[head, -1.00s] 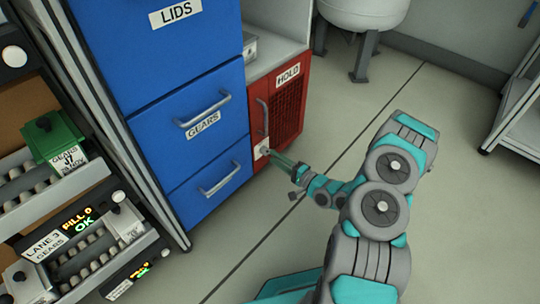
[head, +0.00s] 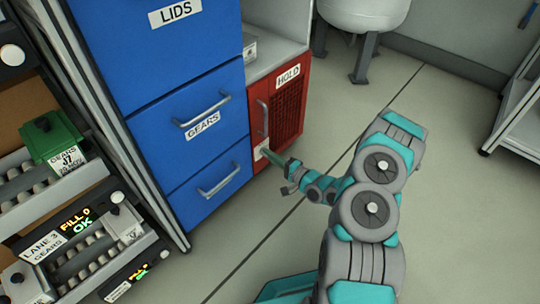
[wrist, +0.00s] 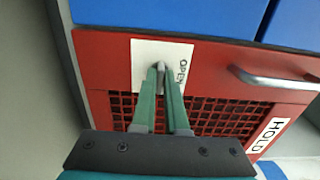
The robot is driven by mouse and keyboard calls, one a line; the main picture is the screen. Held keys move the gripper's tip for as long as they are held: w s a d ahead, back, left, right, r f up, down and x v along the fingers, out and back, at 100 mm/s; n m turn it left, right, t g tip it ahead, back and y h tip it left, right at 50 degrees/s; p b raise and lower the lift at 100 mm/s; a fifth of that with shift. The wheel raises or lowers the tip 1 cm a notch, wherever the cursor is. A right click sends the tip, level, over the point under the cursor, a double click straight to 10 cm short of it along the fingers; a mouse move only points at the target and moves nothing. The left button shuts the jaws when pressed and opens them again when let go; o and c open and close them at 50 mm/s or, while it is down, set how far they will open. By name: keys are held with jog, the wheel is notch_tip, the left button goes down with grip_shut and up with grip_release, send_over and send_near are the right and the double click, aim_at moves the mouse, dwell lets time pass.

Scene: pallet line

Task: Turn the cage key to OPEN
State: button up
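The cage is a red cabinet with a mesh door and a HOLD label, low at the end of the blue drawers in the head view (head: 291,108). In the wrist view, its white key plate (wrist: 142,52) carries the word OPEN to the right of the key. The small grey cage key (wrist: 160,66) shows between my fingertips, mostly hidden by them. My gripper (wrist: 161,72) has its two green fingers close together, with the key filling the narrow gap. In the head view, my gripper (head: 266,154) reaches the plate from the right.
The cage's grey bar handle (wrist: 278,80) is right of the key in the wrist view. Blue drawers (head: 205,130) stand left of the cage. Roller lanes (head: 75,260) are at far left. The floor (head: 440,190) right of my arm is clear.

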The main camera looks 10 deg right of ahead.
grip_shut()
jog(key=shift+n, duration=9)
jog(key=o, duration=0.5)
grip_release()
